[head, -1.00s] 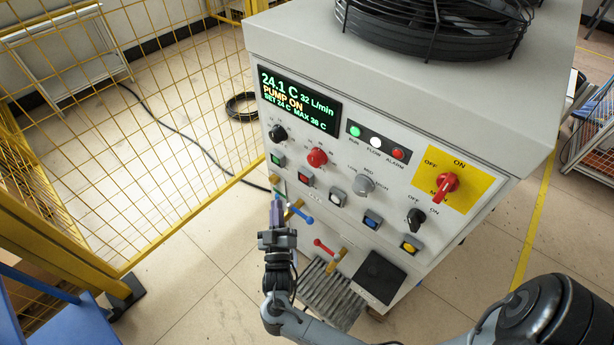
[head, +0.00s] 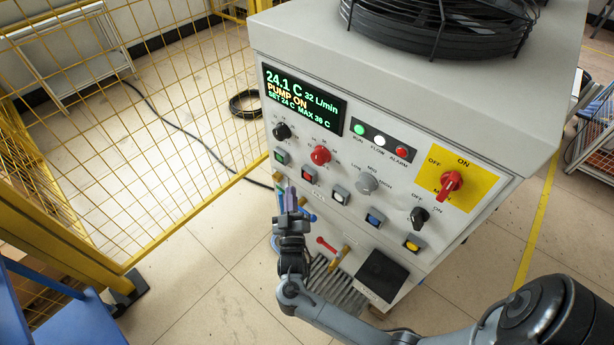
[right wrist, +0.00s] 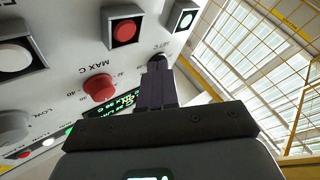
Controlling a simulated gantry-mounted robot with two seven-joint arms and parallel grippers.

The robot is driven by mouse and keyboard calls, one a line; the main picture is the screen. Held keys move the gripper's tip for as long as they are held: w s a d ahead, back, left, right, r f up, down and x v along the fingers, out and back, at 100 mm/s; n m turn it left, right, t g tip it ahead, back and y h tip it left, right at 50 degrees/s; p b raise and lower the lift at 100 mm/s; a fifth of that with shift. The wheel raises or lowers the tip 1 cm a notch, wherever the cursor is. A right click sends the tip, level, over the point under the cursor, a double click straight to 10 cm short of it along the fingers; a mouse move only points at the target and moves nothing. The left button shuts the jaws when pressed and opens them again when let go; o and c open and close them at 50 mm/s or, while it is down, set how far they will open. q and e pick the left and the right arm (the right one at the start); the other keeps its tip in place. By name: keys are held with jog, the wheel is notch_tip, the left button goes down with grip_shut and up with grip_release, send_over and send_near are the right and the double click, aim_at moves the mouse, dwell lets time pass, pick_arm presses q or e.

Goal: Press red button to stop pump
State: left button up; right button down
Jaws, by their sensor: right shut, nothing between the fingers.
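The square red button (head: 309,176) sits in a dark housing on the front panel, between the green button (head: 281,157) and the white button (head: 340,194). It also shows in the right wrist view (right wrist: 124,31). My right gripper (head: 290,194) is shut and empty. Its fingers point up at the panel, just below and left of the red button in the head view. In the right wrist view the fingers (right wrist: 155,78) lie beside the red button, with no visible contact. The display (head: 302,98) reads "PUMP ON". My left gripper is out of view.
Above the button row are a black knob (head: 281,132), a red knob (head: 320,155) and a grey knob (head: 367,183). Blue-handled and red-handled valves (head: 326,244) stick out below. A yellow mesh fence (head: 160,130) stands to the left.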

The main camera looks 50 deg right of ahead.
aim_at(309, 175)
jog(key=d, duration=0.3)
jog(key=shift+w+d, duration=0.15)
jog(key=shift+d, duration=0.25)
dwell(0.5)
dwell(0.7)
dwell(0.7)
jog(key=shift+d+p, duration=0.1)
jog(key=shift+p, duration=0.2)
jog(key=shift+d, duration=0.3)
